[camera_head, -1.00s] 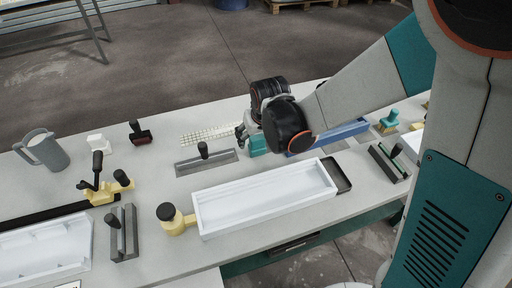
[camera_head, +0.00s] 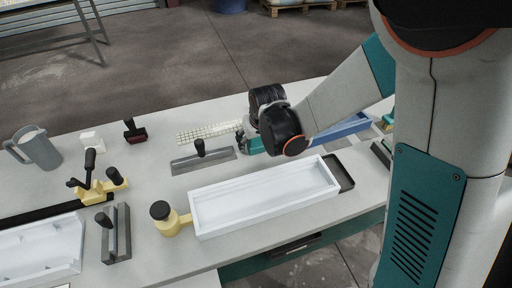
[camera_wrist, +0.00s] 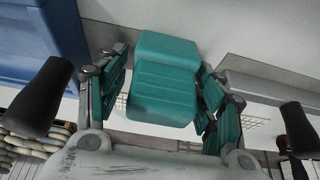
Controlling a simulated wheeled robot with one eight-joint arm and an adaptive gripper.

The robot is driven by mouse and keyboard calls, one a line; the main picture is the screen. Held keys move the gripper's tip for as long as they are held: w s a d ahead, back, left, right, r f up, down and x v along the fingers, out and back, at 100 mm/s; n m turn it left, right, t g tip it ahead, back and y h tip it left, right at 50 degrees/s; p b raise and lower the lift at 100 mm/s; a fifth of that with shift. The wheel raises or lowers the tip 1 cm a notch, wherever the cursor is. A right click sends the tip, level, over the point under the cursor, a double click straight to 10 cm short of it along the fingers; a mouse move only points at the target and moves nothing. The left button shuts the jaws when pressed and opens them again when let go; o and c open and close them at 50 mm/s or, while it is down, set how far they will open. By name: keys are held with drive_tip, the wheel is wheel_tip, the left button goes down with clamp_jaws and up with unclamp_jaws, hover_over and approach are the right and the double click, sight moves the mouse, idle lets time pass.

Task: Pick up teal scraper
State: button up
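The teal scraper (camera_wrist: 165,80) shows large in the wrist view, a blocky teal piece with shallow grooves across it. My gripper (camera_wrist: 164,85) has its two fingers spread, one on each side of the scraper. Narrow gaps seem to show between the finger pads and its sides, so it looks open around it. In the head view the scraper (camera_head: 254,146) is a small teal patch on the table, mostly hidden behind my wrist and gripper (camera_head: 243,137).
A blue tray (camera_head: 345,127) lies right of the scraper; it also shows in the wrist view (camera_wrist: 40,40). A grey trowel with black handle (camera_head: 203,160) is on the left, a white grid (camera_head: 208,131) behind. A white tray (camera_head: 265,197) stands in front.

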drive_tip(key=c, duration=0.8)
drive_tip(key=shift+c, duration=0.2)
drive_tip(key=shift+r, duration=0.1)
wheel_tip(320, 180, up, 20)
drive_tip(key=p, duration=1.4)
drive_tip(key=o, duration=0.3)
